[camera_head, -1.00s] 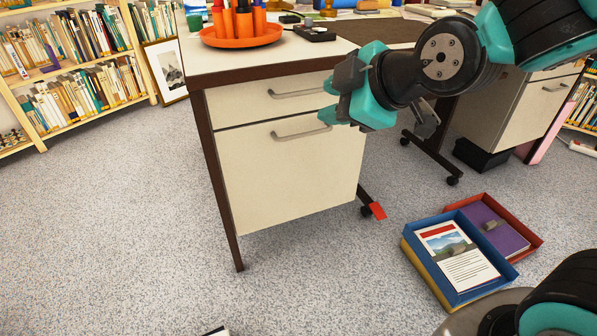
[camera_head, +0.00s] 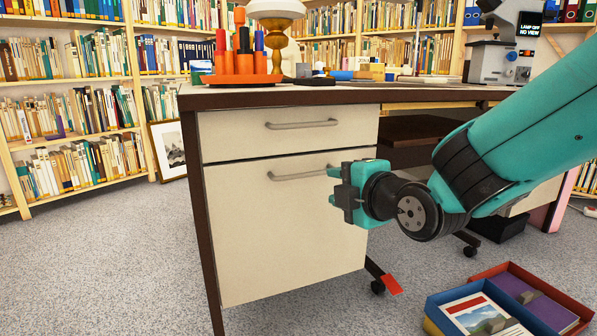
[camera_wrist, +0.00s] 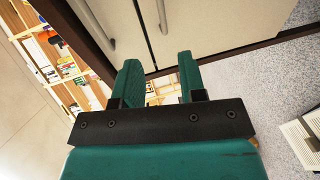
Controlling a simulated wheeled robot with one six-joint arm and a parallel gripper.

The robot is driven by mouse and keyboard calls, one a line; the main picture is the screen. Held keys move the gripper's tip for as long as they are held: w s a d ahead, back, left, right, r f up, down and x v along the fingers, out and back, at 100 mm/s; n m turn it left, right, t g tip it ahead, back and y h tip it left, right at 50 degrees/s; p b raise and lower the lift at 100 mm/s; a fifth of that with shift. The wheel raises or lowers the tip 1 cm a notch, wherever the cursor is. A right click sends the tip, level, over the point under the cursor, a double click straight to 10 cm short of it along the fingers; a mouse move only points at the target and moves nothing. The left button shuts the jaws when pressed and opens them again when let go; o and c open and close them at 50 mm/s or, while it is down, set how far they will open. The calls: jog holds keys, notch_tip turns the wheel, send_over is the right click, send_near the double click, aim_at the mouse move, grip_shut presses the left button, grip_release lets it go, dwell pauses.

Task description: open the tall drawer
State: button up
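The tall drawer (camera_head: 270,235) is the large cream lower front of the desk pedestal, and it looks shut. Its grey bar handle (camera_head: 298,174) runs level near its top edge. The drawer front also shows in the wrist view (camera_wrist: 225,25), with its handle (camera_wrist: 163,16) beyond the gap between my fingers. My gripper (camera_head: 333,186) is at the right end of the handle, slightly below it. In the wrist view my gripper (camera_wrist: 158,70) is open, with nothing between its green fingers. The handle does not reach between them there.
A shallower drawer (camera_head: 290,132) with its own handle (camera_head: 301,124) sits directly above. The desk top (camera_head: 350,97) carries an orange pen holder (camera_head: 241,65) and other items. Boxes (camera_head: 530,300) lie on the floor at right. The floor (camera_head: 100,265) at left is clear.

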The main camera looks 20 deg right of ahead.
aim_at(299, 176)
jog(key=p+x, duration=1.2)
jog(key=x, duration=0.4)
jog(key=shift+p, duration=0.4)
jog(key=shift+d, duration=0.1)
grip_shut()
